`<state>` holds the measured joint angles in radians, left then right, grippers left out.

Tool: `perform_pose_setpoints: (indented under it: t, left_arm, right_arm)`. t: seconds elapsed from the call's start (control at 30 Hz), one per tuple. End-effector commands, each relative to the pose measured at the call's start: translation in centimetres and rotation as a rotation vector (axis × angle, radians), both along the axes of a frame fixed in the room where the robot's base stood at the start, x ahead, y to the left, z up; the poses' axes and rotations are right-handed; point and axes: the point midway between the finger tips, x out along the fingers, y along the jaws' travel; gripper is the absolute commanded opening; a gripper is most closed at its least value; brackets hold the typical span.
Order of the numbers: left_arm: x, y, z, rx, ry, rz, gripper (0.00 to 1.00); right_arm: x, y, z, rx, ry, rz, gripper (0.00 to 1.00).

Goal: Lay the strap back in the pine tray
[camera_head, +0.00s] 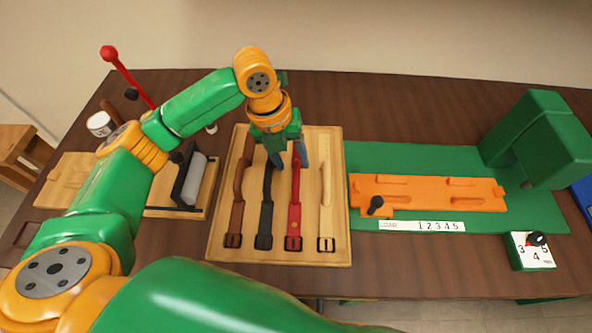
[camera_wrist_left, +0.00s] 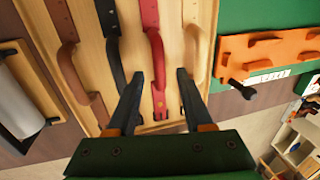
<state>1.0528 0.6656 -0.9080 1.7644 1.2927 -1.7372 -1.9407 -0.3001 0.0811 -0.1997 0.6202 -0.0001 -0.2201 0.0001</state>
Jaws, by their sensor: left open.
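The pine tray (camera_head: 340,215) lies on the table and holds a brown strap (camera_head: 235,215), a black strap (camera_head: 265,215), a red strap (camera_head: 294,210) and a pale strap (camera_head: 326,205) side by side, buckles toward me. My left gripper (camera_head: 290,166) is over the far half of the tray, open, with its fingers pointing down on either side of the red strap. In the left wrist view the red strap (camera_wrist_left: 156,60) runs between the open fingers (camera_wrist_left: 160,72). Whether the fingers touch it I cannot tell. The far strap ends are partly hidden by the gripper. My right gripper is not in view.
An orange fixture (camera_head: 430,193) on a green base (camera_head: 400,155) stands right of the tray, with a green press head (camera_head: 540,140) beyond. A dial box (camera_head: 532,250) is at the right front. A grey roller device (camera_head: 193,180) and red-knobbed lever (camera_head: 128,75) stand left.

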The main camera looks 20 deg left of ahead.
Motion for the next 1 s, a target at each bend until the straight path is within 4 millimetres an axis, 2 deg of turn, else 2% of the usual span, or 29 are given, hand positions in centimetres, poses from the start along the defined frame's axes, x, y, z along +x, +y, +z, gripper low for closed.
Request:
perform_pose_setpoints:
  t: [0.1, 0.2, 0.3, 0.77, 0.83, 1.0]
  left_arm:
    - [-0.1, 0.6, 3.1, 0.0, -0.006, -0.001, 0.51]
    - [-0.2, 1.0, 4.9, 0.0, -0.002, 0.0, 0.51]
    - [-0.4, 1.2, 5.9, 0.0, 0.0, 0.0, 0.51]
    - [-0.4, 1.3, 6.2, 0.0, 0.001, 0.0, 0.51]
    - [-0.4, 1.3, 7.2, 0.0, 0.001, 0.0, 0.51]
    - [-0.4, 1.3, 11.5, 0.0, 0.001, 0.0, 0.51]
  right_arm:
    - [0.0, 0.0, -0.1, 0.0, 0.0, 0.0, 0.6]
    - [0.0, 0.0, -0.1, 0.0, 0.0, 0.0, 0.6]
    - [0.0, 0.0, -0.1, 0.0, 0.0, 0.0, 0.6]
    - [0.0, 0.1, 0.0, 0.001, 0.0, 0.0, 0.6]
    - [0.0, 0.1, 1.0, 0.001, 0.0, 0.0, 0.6]
    - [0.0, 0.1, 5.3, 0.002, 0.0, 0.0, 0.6]
